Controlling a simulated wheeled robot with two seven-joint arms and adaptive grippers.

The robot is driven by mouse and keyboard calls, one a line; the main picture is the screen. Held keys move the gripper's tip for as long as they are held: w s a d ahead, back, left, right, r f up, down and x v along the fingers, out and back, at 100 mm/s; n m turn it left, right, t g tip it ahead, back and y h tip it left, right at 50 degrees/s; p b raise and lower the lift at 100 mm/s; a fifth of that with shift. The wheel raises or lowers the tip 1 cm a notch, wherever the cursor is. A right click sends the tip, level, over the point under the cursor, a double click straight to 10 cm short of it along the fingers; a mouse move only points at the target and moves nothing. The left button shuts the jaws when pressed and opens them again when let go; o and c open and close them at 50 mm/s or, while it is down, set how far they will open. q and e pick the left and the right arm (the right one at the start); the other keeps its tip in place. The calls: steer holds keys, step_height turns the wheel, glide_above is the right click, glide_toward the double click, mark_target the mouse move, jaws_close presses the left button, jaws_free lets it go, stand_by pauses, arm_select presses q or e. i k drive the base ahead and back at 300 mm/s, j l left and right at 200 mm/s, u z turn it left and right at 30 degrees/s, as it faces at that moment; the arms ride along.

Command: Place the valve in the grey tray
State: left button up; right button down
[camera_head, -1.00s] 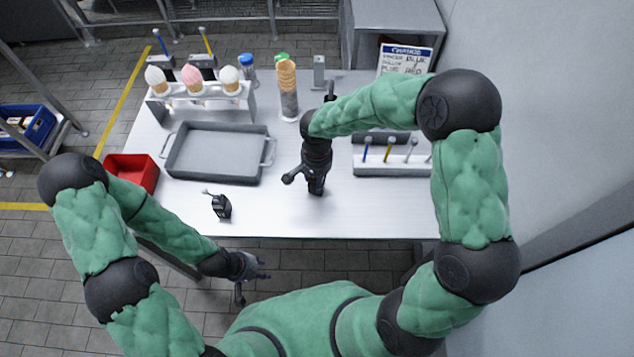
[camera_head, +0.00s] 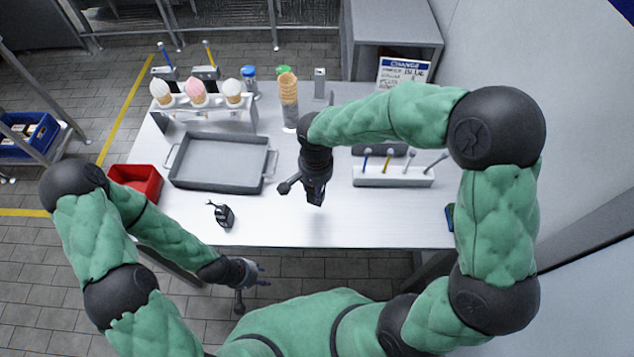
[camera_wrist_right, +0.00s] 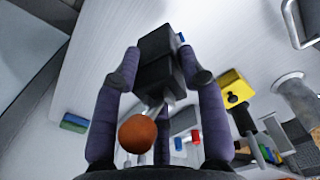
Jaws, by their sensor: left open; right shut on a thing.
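The held black block (camera_wrist_right: 158,60), which looks like the valve, is between the fingers of my right gripper (camera_wrist_right: 165,85) in the right wrist view. A metal stem and an orange ball (camera_wrist_right: 137,134) appear joined to it. In the head view my right gripper (camera_head: 311,190) points down over the table, right of the grey tray (camera_head: 180,183), and the held block is hard to make out. The tray looks empty. My left gripper (camera_head: 255,284) is open and empty, off the table's front edge.
A small black device with a lever (camera_head: 223,216) sits in front of the tray. A red bin (camera_head: 150,190) stands left of it. An ice cream cone rack (camera_head: 205,118), stacked cones (camera_head: 288,90) and a white holder (camera_head: 394,178) also stand on the table. The front middle is clear.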

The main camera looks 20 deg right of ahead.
mark_target(223, 162)
steer(key=k+u, duration=0.15)
steer(key=u, duration=0.3)
steer(key=k+u, duration=0.15)
steer(key=u, duration=0.3)
steer(key=i+u, duration=0.2)
steer(key=i, duration=0.65)
